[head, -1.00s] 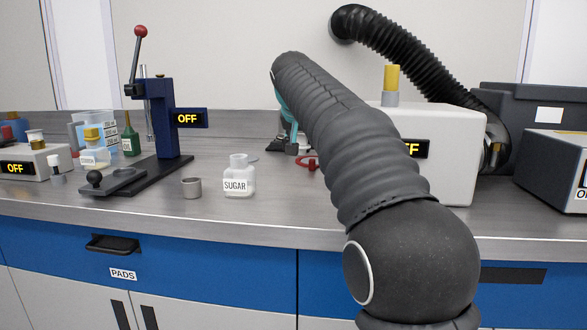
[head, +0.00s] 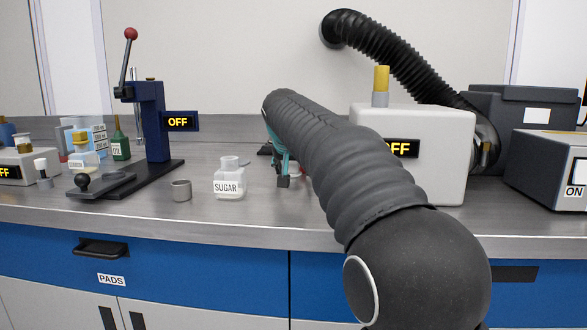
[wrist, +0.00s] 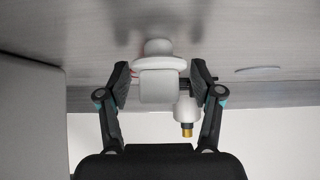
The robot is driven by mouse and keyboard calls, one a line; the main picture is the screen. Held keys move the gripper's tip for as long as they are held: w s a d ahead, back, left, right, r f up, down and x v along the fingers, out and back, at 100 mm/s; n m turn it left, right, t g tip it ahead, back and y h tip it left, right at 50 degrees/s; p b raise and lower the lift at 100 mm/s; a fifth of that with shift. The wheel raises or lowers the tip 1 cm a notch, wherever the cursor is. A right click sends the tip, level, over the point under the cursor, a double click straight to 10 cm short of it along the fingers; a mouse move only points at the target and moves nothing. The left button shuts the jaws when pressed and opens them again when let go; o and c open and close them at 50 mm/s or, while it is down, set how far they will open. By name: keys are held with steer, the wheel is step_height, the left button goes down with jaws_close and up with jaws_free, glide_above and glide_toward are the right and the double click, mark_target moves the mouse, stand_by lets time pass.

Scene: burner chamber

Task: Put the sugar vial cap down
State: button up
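The sugar vial (head: 228,183) stands upright on the bench, a clear bottle with a SUGAR label and no cap on its neck. In the wrist view, a white blocky piece with a rounded end, apparently the cap (wrist: 158,87), sits between the fingers of my gripper (wrist: 159,82). Gaps show on both sides of it, so the gripper looks open around it. In the head view my arm hides most of the gripper (head: 283,177), which is low over the bench right of the vial. Whether the cap rests fully on the bench is hard to tell.
A small grey cup (head: 181,190) stands left of the vial, near a press (head: 152,122) reading OFF. A white box device (head: 440,150) is close right of my gripper. A flask with a gold top (wrist: 186,115) shows behind the cap.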

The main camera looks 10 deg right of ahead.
steer(key=shift+s+r, duration=0.1)
steer(key=v, duration=1.1)
steer(key=shift+s+r, duration=0.3)
